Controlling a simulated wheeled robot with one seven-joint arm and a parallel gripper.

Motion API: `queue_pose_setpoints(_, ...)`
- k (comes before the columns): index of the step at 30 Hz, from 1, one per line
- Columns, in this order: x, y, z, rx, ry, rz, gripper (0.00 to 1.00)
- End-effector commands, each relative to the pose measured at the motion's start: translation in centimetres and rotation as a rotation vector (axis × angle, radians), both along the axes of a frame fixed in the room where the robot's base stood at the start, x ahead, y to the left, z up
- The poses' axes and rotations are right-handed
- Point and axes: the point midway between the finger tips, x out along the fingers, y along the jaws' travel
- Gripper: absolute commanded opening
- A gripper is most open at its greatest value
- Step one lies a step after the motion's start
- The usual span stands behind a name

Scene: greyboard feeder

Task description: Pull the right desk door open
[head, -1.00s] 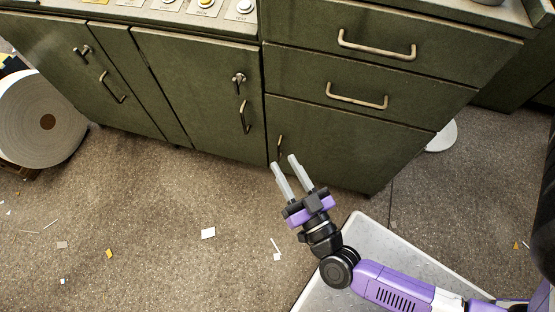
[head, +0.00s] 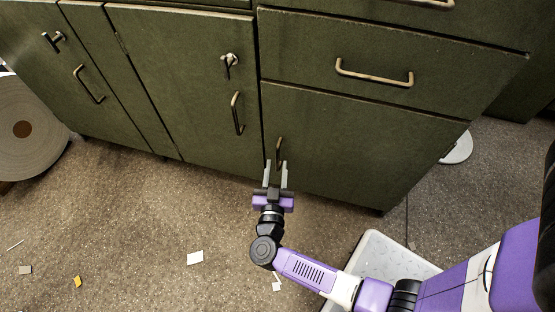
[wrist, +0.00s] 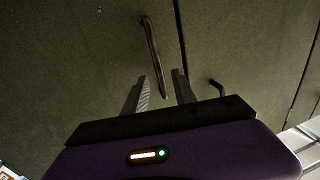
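The right desk door (head: 340,150) is the dark green panel under the drawers, shut flush with the desk front. Its upright bar handle (head: 280,150) is near its left edge. My gripper (head: 276,168) is open in front of the handle's lower part, fingers pointing at the door. In the wrist view the handle (wrist: 152,45) runs down to between the two open fingers (wrist: 162,88). I cannot tell how deep it sits between them. The door surface (wrist: 80,60) also shows there.
The neighbouring door (head: 185,90) to the left has its own handle (head: 237,113) and a key lock (head: 230,62). Drawers with handles (head: 374,78) lie above. A large roll (head: 25,130) stands at left.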

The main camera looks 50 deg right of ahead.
Motion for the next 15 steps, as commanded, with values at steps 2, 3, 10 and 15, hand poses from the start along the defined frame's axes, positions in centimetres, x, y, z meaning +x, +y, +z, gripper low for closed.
queue_pose_setpoints(2, 0.7, -1.1, -0.3, 0.0, -0.004, -0.002, 0.33)
queue_pose_setpoints(3, 1.0, -1.6, -0.2, 0.0, -0.004, -0.001, 0.33)
queue_pose_setpoints(10, 2.1, -3.3, -0.1, 0.001, -0.002, 0.001, 0.33)
queue_pose_setpoints(15, 2.2, -3.6, 0.0, 0.001, -0.001, 0.001, 0.33)
